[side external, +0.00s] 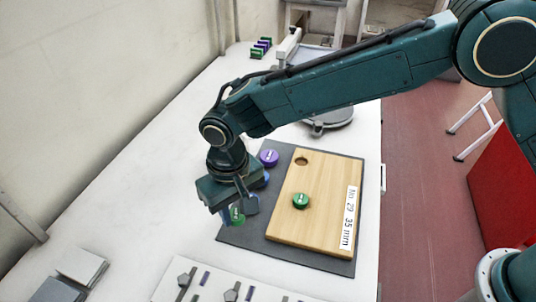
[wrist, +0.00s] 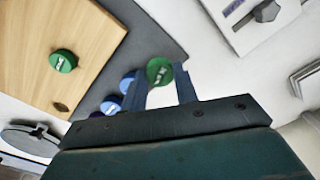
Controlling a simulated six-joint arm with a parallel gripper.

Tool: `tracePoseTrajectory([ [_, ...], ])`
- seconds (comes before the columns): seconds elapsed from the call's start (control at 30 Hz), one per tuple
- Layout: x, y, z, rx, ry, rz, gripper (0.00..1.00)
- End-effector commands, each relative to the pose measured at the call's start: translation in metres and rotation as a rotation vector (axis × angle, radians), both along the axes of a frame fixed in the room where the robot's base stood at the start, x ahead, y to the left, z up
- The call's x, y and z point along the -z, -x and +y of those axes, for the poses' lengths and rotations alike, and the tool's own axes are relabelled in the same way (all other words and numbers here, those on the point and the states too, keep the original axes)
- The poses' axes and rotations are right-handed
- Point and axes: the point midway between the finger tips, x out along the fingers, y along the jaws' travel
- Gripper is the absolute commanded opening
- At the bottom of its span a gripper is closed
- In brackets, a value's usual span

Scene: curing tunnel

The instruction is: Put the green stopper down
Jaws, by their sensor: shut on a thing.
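My gripper (side external: 238,208) is shut on a green stopper (side external: 236,219), which also shows between the two fingers in the wrist view (wrist: 159,71). It is over the left edge of the dark grey mat (side external: 245,236); I cannot tell how high. A second green stopper (side external: 300,201) is on the wooden board (side external: 285,228), also seen in the wrist view (wrist: 63,60). The board has an empty round hole (side external: 302,161) near its far end. A purple stopper (side external: 268,157) stands on the mat left of the board. A blue stopper (wrist: 128,80) is close beside my gripper, partly hidden.
A label strip (side external: 348,217) lies along the board's right side. A white panel with several grey knobs (side external: 220,285) is at the front. Several small coloured pieces (side external: 261,47) stand in a row at the back. A round grey plate (side external: 332,117) is behind the mat.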

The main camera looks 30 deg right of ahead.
Motion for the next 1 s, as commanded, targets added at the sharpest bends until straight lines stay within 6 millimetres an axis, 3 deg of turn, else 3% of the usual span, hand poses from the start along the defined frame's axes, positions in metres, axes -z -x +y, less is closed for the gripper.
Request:
tracePoseTrajectory([
  [0.33, 0.037, 0.001, -0.001, 0.0, 0.003, 0.003, 0.08],
  [0.87, 0.044, 0.0, 0.0, 0.0, 0.001, 0.001, 0.08],
  [0.9, 0.043, 0.0, 0.0, 0.0, 0.001, 0.001, 0.37],
  [1.0, 0.043, 0.0, 0.0, 0.0, 0.001, 0.001, 0.51],
])
